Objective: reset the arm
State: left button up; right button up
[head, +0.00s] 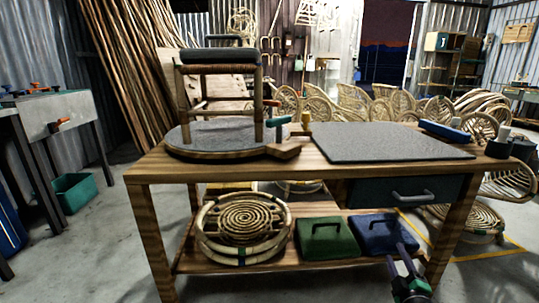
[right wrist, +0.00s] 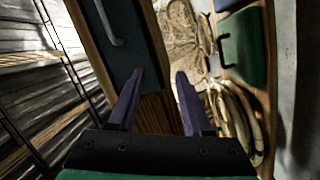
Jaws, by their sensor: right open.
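My right gripper (head: 397,254) shows low at the right of the head view, in front of the workbench (head: 170,225) and near the blue case (head: 381,232) on its lower shelf. In the right wrist view the two purple fingers of this gripper (right wrist: 160,74) stand apart with nothing between them. Beyond them are the bench's wooden edge and its dark drawer (right wrist: 123,45). My left gripper is in neither view.
On the bench top stand a small rattan chair (head: 220,56) on a round turntable (head: 190,152), a grey mat (head: 385,148) and hand tools. The lower shelf holds a rattan coil (head: 243,225) and a green case (head: 326,238). Floor is clear at the front left.

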jog(key=s+a+f+m+g+y, duration=0.25)
jog(key=s+a+f, duration=0.3)
jog(key=a, duration=0.35)
jog(key=s+a+f+m+g+y, duration=0.2)
jog(key=s+a+f+y, duration=0.2)
jog(key=a+f, duration=0.35)
jog(key=s+a+f+m+g+y+p, duration=0.1)
jog(key=s+a+f+m+g+y, duration=0.1)
jog(key=s+a, duration=0.5)
jog(key=s+a+f+m+g+y+p, duration=0.1)
jog(key=s+a+f+m+g+y, duration=0.1)
jog(key=s+a, duration=0.45)
pick_arm(q)
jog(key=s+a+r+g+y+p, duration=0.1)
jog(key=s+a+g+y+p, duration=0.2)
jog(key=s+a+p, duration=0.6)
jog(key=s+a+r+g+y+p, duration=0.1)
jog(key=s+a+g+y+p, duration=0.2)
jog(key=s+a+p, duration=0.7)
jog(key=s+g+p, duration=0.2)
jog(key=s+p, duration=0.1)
jog(key=p, duration=1.1)
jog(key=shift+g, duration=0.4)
pick_arm(e)
jog(key=s+d+r+g+h, duration=0.1)
jog(key=s+d+g+h, duration=0.5)
jog(key=s+d, duration=1.2)
jog(key=s+g, duration=0.2)
jog(key=s, duration=0.1)
jog(key=shift+r, duration=0.3)
